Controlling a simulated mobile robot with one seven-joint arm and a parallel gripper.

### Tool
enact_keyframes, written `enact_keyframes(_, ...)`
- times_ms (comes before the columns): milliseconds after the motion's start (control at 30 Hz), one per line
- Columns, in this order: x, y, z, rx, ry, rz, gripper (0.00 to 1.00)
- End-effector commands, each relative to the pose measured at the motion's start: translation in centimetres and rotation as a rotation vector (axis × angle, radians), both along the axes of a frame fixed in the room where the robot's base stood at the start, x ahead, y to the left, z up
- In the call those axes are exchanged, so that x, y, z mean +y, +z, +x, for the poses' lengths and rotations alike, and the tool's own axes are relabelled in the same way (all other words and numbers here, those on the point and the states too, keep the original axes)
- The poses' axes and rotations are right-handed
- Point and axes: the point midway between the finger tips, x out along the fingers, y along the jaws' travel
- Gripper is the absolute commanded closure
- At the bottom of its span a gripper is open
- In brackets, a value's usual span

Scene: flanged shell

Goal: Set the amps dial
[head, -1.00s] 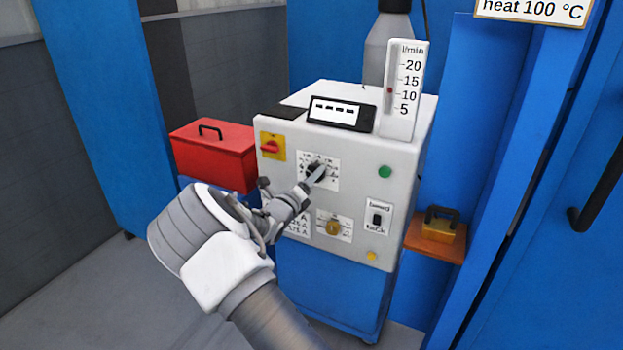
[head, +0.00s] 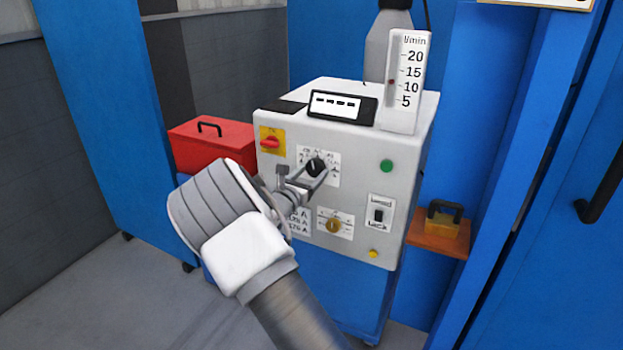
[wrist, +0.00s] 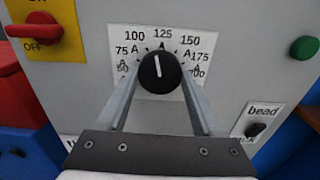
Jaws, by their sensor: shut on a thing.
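The amps dial is a round black knob with a white pointer line (wrist: 160,72). It sits on a white scale plate (wrist: 203,43) with marks including 75, 100, 125, 150 and 175 A. The pointer stands nearly upright, tipped slightly left, close to 125 A. My gripper (wrist: 161,76) is shut on the dial, one finger on each side. In the head view the dial (head: 316,166) shows at the tips of my gripper (head: 317,171), which reaches in from the lower left. The lowest scale marks are partly covered by the fingers.
The grey machine front (head: 352,160) also carries a red switch (head: 270,142) marked OFF, a green button (head: 386,166), a rocker switch (head: 378,216) and a brass-coloured knob (head: 333,226). A red toolbox (head: 212,147) stands left; a padlock-like yellow block (head: 441,222) rests on a shelf right.

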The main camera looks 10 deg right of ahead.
Motion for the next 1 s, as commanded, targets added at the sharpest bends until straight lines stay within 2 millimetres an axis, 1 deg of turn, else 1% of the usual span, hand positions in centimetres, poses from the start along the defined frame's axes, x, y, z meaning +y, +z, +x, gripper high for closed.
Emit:
enact_keyframes(33, -0.03, -0.34, -0.02, -0.019, -0.001, 0.028, 0.88)
enact_keyframes(400, 0.06, -0.20, -0.01, -0.123, 0.000, 0.171, 0.88)
enact_keyframes(1000, 0.06, -0.06, 0.00, -0.145, 0.000, 0.201, 0.88)
